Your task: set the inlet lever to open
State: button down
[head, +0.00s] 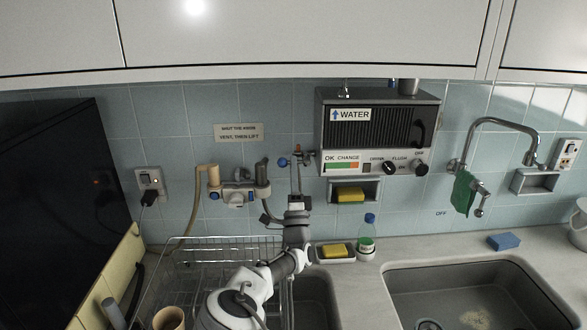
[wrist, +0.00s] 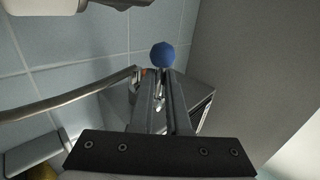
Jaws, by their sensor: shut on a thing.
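The inlet lever has a round blue knob (head: 283,162) and sits on the tiled wall just left of the water unit (head: 364,135). In the wrist view the blue knob (wrist: 163,55) shows just past my fingertips. My gripper (head: 297,172) reaches up to the lever from below, and it also shows in the wrist view (wrist: 166,80). Its fingers are close together on the lever, with the knob standing out beyond them. The fingers hide most of the lever's shaft, so its exact angle is hard to tell.
A tap fitting (head: 238,194) with hoses is on the wall to the left, under a small sign (head: 238,132). A wire dish rack (head: 215,255) stands below. A green bottle (head: 367,238) and a sponge (head: 335,250) are at the right, beside a sink (head: 470,290).

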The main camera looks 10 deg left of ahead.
jog(key=c, duration=1.2)
grip_release()
